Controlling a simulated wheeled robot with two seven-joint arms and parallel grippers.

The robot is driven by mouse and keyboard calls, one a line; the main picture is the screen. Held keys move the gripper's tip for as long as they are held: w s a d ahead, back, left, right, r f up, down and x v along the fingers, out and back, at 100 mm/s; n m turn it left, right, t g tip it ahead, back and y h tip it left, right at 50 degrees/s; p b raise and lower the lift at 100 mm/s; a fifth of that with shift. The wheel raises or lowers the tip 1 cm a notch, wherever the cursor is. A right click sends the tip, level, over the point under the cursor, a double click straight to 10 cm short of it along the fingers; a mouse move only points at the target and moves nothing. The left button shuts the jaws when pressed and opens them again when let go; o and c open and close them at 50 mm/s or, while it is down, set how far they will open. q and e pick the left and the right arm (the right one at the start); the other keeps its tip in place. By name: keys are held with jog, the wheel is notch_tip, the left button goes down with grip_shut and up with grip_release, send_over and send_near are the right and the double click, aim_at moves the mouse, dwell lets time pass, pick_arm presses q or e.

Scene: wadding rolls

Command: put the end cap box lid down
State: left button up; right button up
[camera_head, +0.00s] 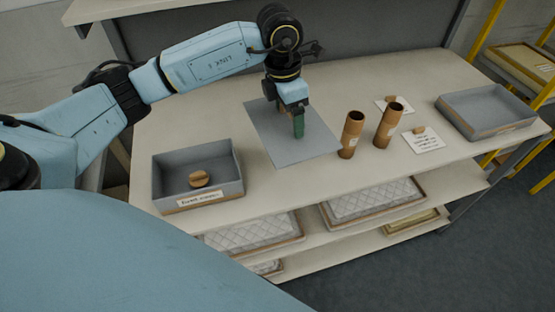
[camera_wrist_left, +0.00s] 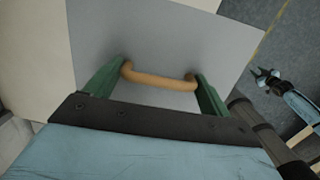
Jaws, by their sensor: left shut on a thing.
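The end cap box lid (camera_head: 282,146) is a flat grey panel with a tan bar handle. It is level at the middle of the table; I cannot tell whether it touches the top. My left gripper (camera_head: 298,132) points down over it, green fingers shut on the handle. In the left wrist view the fingers (camera_wrist_left: 158,88) are at the two ends of the handle (camera_wrist_left: 160,78) on the lid (camera_wrist_left: 160,35). The open grey box (camera_head: 163,172) stands left of the lid with a round wooden cap (camera_head: 200,179) inside. My right gripper (camera_wrist_left: 264,75) appears small in the wrist view.
Two brown cardboard tubes (camera_head: 351,135) (camera_head: 390,125) stand upright right of the lid. Two white cards (camera_head: 423,141) (camera_head: 384,104) with small wooden pieces lie beside them. A shallow grey tray (camera_head: 486,105) is at the right end. Quilted rolls or pads (camera_head: 375,200) lie on the shelf below.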

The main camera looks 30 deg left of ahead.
aim_at(278, 116)
pick_arm(q)
jog(key=n, duration=0.1)
jog(key=a+n, duration=0.1)
jog(key=n, duration=0.1)
jog(key=r+n+p, duration=0.1)
jog(key=shift+w+a+y, duration=0.1)
jog(key=shift+a+y, duration=0.2)
jog(key=shift+a, duration=0.05)
jog(key=a+n, duration=0.1)
jog(key=n, duration=0.2)
jog(key=shift+a+n, duration=0.2)
jog(key=shift+n, duration=0.1)
notch_tip(278, 116, down, 10)
jog(key=shift+w+r+p, duration=0.1)
jog(key=shift+p, duration=0.8)
jog(key=shift+f+b, duration=0.35)
jog(key=shift+f, duration=0.05)
jog(key=o, duration=0.5)
jog(key=shift+f, duration=0.1)
jog(key=o, duration=0.4)
